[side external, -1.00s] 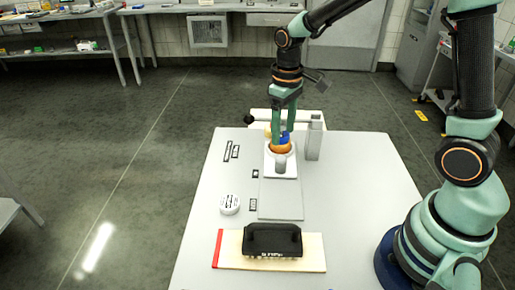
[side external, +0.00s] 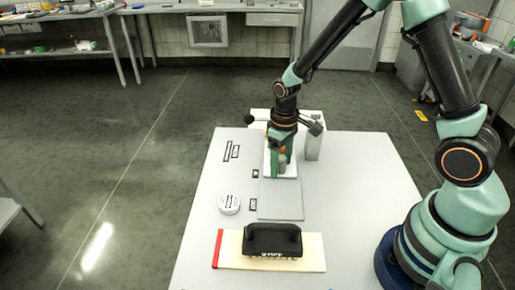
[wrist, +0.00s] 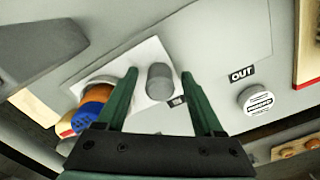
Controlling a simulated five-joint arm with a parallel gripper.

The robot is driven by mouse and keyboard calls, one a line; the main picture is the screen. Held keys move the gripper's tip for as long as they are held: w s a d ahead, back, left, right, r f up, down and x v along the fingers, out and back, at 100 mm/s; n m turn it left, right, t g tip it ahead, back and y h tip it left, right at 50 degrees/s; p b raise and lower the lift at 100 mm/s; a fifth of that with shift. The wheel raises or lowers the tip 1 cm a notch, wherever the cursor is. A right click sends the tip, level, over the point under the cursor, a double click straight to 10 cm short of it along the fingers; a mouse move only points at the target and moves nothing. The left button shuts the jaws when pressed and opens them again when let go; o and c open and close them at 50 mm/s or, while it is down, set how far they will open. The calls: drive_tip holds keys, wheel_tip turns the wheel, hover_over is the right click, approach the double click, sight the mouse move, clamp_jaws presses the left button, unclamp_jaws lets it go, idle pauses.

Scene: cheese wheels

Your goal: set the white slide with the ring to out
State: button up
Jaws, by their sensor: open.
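The white slide (side external: 294,172) lies at the far end of a grey track (side external: 281,205). In the wrist view the slide (wrist: 148,56) carries an upright grey knob (wrist: 160,82). A stack of orange and blue round pieces (wrist: 96,104) is at its left end; I cannot tell which part is the ring. My gripper (wrist: 160,76) is open, with one finger on each side of the knob and no clear contact. In the side view my gripper (side external: 280,165) hides much of the slide. The OUT label (wrist: 242,74) is beside the track, away from the slide.
A grey post (side external: 313,140) with a ball-ended bar stands close behind my gripper. A white round tin (side external: 229,204) sits left of the track. A black block (side external: 272,239) rests on a red-edged board (side external: 313,254) at the near end. The track's near part is clear.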

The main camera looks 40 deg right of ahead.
clamp_jaws()
idle(1.3)
